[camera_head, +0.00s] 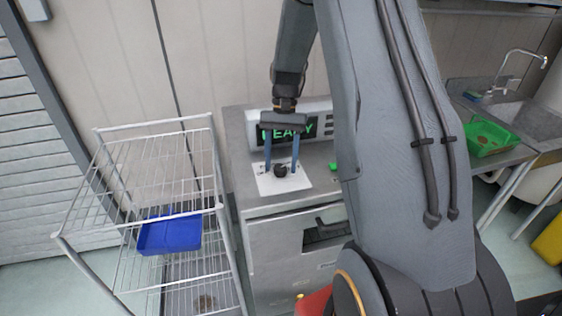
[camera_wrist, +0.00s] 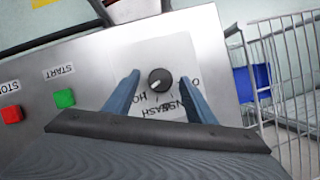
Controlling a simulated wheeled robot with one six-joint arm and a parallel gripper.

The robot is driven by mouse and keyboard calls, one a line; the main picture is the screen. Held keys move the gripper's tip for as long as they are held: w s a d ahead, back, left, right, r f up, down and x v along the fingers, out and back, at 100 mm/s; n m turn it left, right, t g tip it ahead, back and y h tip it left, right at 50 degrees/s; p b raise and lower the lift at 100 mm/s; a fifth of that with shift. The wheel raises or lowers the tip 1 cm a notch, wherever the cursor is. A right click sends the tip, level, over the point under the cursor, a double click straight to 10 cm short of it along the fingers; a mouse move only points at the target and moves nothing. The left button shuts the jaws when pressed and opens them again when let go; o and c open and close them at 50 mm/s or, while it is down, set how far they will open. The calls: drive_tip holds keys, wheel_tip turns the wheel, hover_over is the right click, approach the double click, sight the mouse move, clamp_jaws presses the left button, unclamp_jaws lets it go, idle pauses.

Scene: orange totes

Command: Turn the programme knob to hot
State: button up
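The programme knob (camera_wrist: 160,80) is a round black dial with a light pointer mark, on a white label plate (camera_wrist: 150,50). The printed words around it look upside down in the wrist view; "HOT" seems to sit at its lower left. In the head view the knob (camera_head: 281,170) is a dark spot on the white plate on top of the machine. My gripper (camera_wrist: 158,88) is open, its two blue fingers on either side of the knob with gaps. In the head view my gripper (camera_head: 281,166) points down over the plate. Whether the fingers touch the knob cannot be told.
A green START button (camera_wrist: 64,98) and a red STOP button (camera_wrist: 12,115) sit on the panel. The display (camera_head: 290,132) reads READY. A wire rack (camera_head: 150,170) with a blue bin (camera_head: 170,235) stands left. A green basket (camera_head: 488,138) is by the sink (camera_head: 520,115).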

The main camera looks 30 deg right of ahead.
drive_tip(key=b+v, duration=0.2)
drive_tip(key=v, duration=0.5)
drive_tip(key=shift+r, duration=0.35)
drive_tip(key=shift+w+d, duration=0.1)
drive_tip(key=shift+w, duration=0.05)
